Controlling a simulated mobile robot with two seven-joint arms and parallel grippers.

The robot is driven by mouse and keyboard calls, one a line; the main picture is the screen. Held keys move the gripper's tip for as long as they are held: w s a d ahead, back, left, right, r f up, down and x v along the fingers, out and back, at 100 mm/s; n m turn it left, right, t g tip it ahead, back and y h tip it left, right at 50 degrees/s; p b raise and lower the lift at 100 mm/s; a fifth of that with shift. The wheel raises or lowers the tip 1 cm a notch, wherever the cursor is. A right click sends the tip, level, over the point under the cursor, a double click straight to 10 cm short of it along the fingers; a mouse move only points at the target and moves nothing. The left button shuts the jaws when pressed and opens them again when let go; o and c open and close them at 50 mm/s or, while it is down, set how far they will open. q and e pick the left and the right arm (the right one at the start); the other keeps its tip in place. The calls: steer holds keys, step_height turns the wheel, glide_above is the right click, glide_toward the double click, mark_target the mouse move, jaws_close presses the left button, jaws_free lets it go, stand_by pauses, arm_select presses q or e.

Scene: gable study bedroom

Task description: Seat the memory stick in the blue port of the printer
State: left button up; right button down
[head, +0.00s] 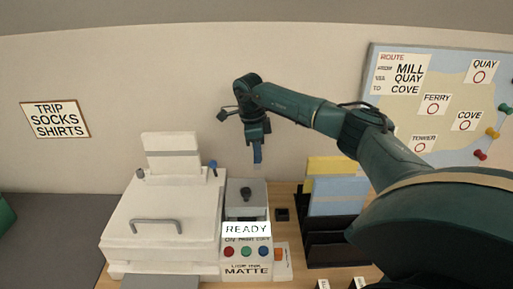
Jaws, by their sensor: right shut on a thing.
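The white printer (165,215) stands on the wooden desk at the lower left of centre. Its right-hand panel carries a lit READY display (246,230) and a row of red, green and blue round spots; the blue spot (263,252) is the rightmost. I cannot tell whether these are ports or buttons. My right gripper (257,146) points down above and behind the panel, against the wall, clear of the printer. It is shut on a small bluish piece, apparently the memory stick (258,156), mostly hidden by the fingers. My left gripper is not in view.
A black file rack (325,243) with yellow and blue folders stands right of the printer. A small black block (282,214) lies between them. A route board (450,110) hangs behind my right arm.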

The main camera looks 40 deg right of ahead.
mark_target(258, 169)
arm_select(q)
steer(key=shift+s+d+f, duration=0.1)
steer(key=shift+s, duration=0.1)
arm_select(e)
steer(key=shift+s, duration=0.1)
steer(key=shift+r+p, duration=0.1)
steer(key=shift+p, duration=0.3)
step_height(258, 169, down, 2)
steer(key=shift+b, duration=0.7)
steer(key=shift+f+b, duration=0.85)
steer(key=shift+f, duration=0.75)
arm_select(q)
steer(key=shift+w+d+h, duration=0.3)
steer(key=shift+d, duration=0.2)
arm_select(e)
steer(key=shift+f, duration=0.4)
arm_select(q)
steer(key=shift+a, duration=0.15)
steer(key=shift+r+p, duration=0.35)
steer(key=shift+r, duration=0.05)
